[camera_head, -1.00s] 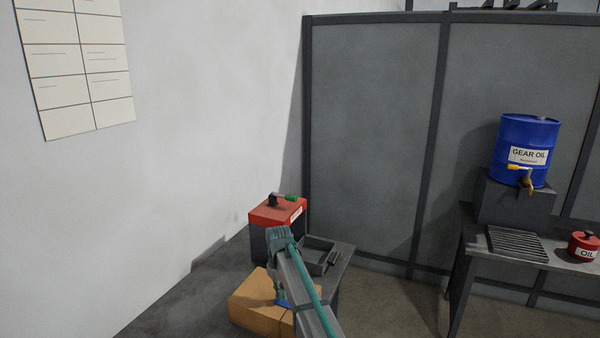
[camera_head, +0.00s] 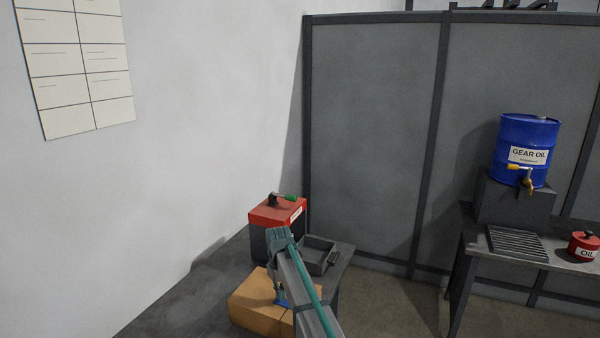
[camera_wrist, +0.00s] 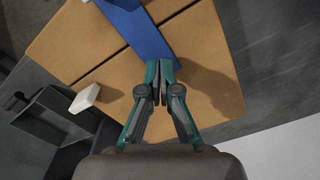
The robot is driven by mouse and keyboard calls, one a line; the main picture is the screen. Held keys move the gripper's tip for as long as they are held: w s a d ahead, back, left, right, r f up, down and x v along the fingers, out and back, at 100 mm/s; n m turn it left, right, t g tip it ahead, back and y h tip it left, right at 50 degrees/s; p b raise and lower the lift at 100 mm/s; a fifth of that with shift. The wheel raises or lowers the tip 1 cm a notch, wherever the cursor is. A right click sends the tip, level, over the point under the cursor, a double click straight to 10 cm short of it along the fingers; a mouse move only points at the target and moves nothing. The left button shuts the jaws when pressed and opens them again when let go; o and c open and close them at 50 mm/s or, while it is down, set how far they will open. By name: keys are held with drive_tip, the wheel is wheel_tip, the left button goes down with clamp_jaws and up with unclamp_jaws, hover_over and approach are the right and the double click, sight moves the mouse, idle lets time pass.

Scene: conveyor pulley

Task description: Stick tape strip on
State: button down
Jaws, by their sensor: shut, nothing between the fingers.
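A blue tape strip (camera_wrist: 148,33) lies across the top of the brown cardboard box (camera_wrist: 205,50) in the wrist view. Its upper part runs off the top edge of the picture. My gripper (camera_wrist: 160,90) is shut and empty, its fingertips at the lower end of the strip. I cannot tell whether they touch the strip or the box. In the head view the box (camera_head: 252,297) is on the dark bench at the left, partly hidden by my arm. A bit of blue (camera_head: 282,303) shows there beside my arm.
A red-topped case (camera_head: 272,212) with a green handle stands behind the box. A dark open tray (camera_head: 333,245) lies to its right. A blue gear oil drum (camera_head: 528,135) and red oil can (camera_head: 582,246) are at the right.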

drive_tip(key=shift+f, duration=0.8)
idle(0.4)
drive_tip(key=shift+r, duration=0.1)
drive_tip(key=shift+r+p, duration=1.3)
drive_tip(key=shift+r, duration=1.65)
